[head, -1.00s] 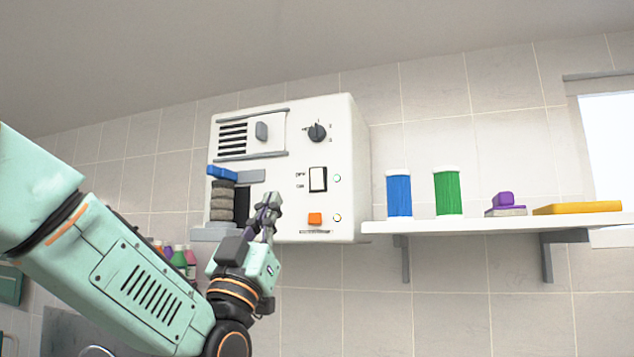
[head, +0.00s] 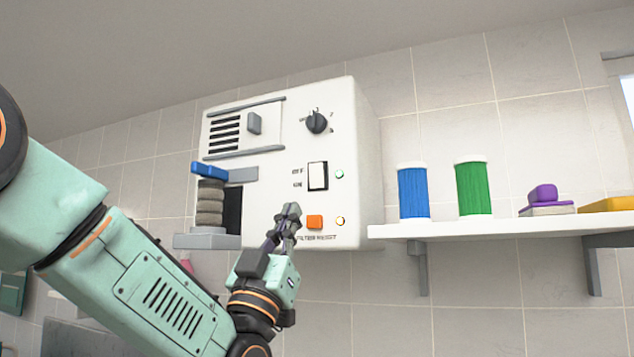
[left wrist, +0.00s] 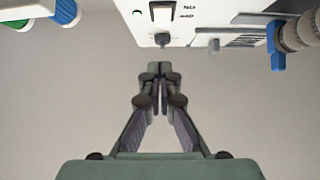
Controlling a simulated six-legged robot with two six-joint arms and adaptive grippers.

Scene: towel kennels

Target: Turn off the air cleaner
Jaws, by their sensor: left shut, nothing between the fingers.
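The air cleaner is a white wall box (head: 268,190) in the head view. Its front has a white rocker switch (head: 318,176) marked OFF above ON, with a green-lit lamp (head: 339,174) beside it. A black knob (head: 317,122) is above, and an orange filter reset button (head: 315,222) with an amber lamp (head: 340,221) is below. My left gripper (head: 291,212) is shut and empty, just left of the orange button and below the switch; I cannot tell whether it touches the panel. The left wrist view shows its closed fingers (left wrist: 160,72) below the box (left wrist: 205,12). My right gripper is not in view.
A stack of grey discs (head: 209,205) with a blue lever (head: 209,170) stands at the box's left side. A white shelf (head: 480,228) to the right bears a blue spool (head: 413,192), a green spool (head: 474,187), a purple item (head: 543,195) and a yellow item (head: 608,205).

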